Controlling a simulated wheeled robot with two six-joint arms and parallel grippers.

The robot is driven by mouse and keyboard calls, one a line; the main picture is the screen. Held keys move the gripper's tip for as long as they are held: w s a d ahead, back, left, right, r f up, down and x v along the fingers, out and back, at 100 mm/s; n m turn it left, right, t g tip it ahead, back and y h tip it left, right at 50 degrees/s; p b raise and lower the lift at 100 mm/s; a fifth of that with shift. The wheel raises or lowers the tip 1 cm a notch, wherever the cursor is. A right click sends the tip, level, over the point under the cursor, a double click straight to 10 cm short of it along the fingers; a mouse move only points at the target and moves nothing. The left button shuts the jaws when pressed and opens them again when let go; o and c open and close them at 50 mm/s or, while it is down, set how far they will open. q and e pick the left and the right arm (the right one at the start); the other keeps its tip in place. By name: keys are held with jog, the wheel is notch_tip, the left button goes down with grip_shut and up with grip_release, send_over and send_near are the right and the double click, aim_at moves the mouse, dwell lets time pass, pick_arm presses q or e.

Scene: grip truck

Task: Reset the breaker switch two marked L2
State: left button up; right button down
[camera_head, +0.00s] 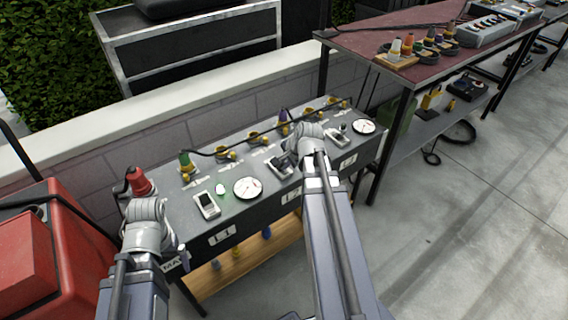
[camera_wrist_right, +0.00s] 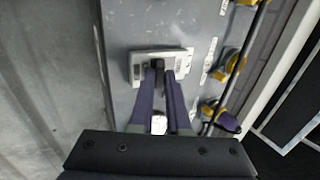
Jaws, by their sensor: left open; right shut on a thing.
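The grey breaker panel (camera_head: 262,182) stands against the low wall, with labels L1, L2 and L3 on its front edge. The breaker switch two (camera_head: 279,168), above the L2 label (camera_head: 291,197), has a pale plate and is partly covered by my right gripper (camera_head: 287,161). In the right wrist view, that gripper (camera_wrist_right: 164,72) is shut at the dark lever of the pale switch plate (camera_wrist_right: 183,55); the fingers hide most of the lever, so its position cannot be told. My left gripper (camera_head: 182,252) is open at the panel's left front, near the MAIN label.
Switch one (camera_head: 207,205) and switch three (camera_head: 337,137) sit on either side, with white dials (camera_head: 248,188) between. Coloured plugs and black cables run along the panel's back. A red case (camera_head: 40,250) stands at left, a red-topped table (camera_head: 385,35) at right.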

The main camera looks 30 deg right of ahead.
jog(key=c, duration=0.9)
grip_release()
